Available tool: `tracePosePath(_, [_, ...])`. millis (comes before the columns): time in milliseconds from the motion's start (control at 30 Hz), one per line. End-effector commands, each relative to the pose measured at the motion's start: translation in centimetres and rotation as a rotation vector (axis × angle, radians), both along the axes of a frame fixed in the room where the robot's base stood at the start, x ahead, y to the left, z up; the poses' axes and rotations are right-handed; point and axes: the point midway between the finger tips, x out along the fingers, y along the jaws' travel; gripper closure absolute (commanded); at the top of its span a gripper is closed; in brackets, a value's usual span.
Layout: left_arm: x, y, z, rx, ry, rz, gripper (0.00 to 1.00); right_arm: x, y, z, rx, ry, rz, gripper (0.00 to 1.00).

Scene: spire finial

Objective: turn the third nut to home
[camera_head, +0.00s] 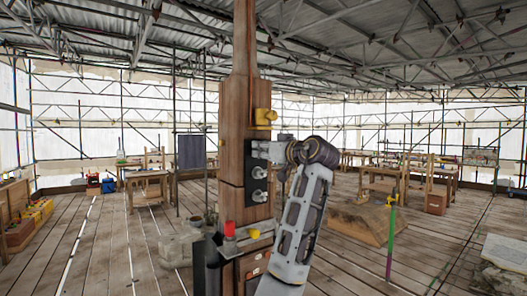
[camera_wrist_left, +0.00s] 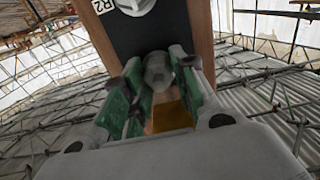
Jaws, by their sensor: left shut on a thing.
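A brown wooden post (camera_head: 233,130) stands upright in the head view. A dark plate on its side carries two nuts, a middle nut (camera_head: 259,172) and a lower nut (camera_head: 259,196). My left gripper (camera_head: 268,150) is at the plate's upper end, above these two nuts. In the left wrist view, my left gripper's green-padded fingers (camera_wrist_left: 158,88) are shut on a grey rounded nut (camera_wrist_left: 158,70) on the dark plate (camera_wrist_left: 155,35). Another nut (camera_wrist_left: 137,4) shows at the top edge beside a label reading R2. The held nut is hidden in the head view.
A yellow fitting (camera_head: 264,117) sits on the post just above my gripper. A red-topped item (camera_head: 229,230) and a yellow knob (camera_head: 254,234) are on a ledge lower down. Workbenches stand farther back.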

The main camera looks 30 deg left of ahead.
Motion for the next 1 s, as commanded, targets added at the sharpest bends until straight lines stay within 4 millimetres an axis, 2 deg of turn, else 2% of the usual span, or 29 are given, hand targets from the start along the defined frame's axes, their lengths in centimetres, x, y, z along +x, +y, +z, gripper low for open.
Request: tracePosePath(1000, [0.24,-0.16,0.11,0.284,0.674,-0.001,0.96,0.02,-0.02,-0.08,0.0,0.0,0.0,0.47])
